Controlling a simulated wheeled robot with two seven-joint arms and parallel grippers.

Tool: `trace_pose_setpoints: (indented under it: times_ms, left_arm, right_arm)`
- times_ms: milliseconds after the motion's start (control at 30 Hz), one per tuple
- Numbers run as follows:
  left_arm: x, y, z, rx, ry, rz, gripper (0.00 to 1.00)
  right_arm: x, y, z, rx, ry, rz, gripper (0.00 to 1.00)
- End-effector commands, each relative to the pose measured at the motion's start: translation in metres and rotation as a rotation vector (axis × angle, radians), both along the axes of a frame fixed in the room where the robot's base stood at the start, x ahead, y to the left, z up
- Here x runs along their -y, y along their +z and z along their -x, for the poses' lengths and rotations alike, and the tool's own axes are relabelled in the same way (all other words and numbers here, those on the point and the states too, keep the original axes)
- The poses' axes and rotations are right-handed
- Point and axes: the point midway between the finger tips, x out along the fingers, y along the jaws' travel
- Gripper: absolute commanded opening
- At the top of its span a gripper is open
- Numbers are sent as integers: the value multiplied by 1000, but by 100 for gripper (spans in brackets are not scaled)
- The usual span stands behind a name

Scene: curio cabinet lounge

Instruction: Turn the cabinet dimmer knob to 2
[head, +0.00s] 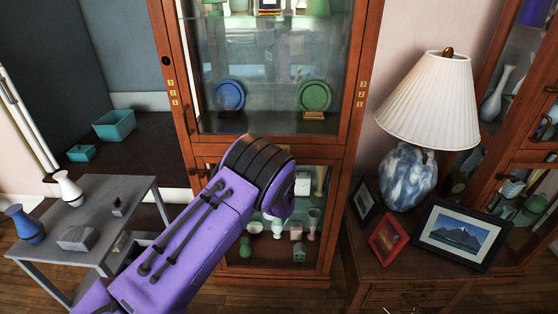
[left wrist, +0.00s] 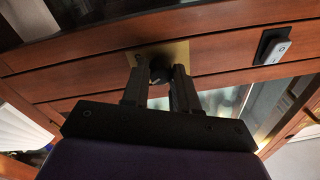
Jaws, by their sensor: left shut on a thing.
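The wooden cabinet (head: 359,60) with glass doors stands in the middle of the head view. In the left wrist view, a small dark knob (left wrist: 159,70) sits on a brass plate (left wrist: 174,48) on a wooden rail. My left gripper (left wrist: 158,74) has one finger on each side of the knob and is shut on it. The knob's pointer and any scale are too dark or covered to read. In the head view my purple left arm covers the knob and gripper. My right gripper is not in view.
A black-framed switch (left wrist: 273,46) is on the rail right of the knob. Left of the cabinet is a grey table (head: 96,200) with vases. Right of it, a side table (head: 400,276) holds a lamp (head: 408,181) and picture frames. Blue (head: 230,96) and green (head: 314,96) plates stand behind glass.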

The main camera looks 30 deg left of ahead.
Motion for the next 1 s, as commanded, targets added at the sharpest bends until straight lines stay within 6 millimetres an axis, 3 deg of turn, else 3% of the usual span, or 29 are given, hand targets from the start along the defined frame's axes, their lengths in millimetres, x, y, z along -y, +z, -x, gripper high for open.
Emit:
trace_pose_setpoints:
  times_ms: [67, 100, 133, 167, 533, 800, 1000]
  left_arm:
    - [0, -1, 0, -1, 0, 1, 0]
    - [0, -1, 0, -1, 0, 1, 41]
    - [0, -1, 0, -1, 0, 1, 51]
    - [0, -1, 0, 0, 0, 1, 54]
    - [7, -2, 8, -3, -2, 2, 54]
    - [41, -7, 60, -1, -2, 1, 54]
    - [57, -7, 85, 0, -1, 0, 54]
  right_arm:
    - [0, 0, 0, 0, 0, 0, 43]
    - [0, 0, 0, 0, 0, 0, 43]
    - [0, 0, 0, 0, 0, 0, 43]
    - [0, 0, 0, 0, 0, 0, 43]
    - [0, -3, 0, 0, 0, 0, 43]
    - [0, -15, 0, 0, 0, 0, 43]
    - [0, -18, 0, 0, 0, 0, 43]
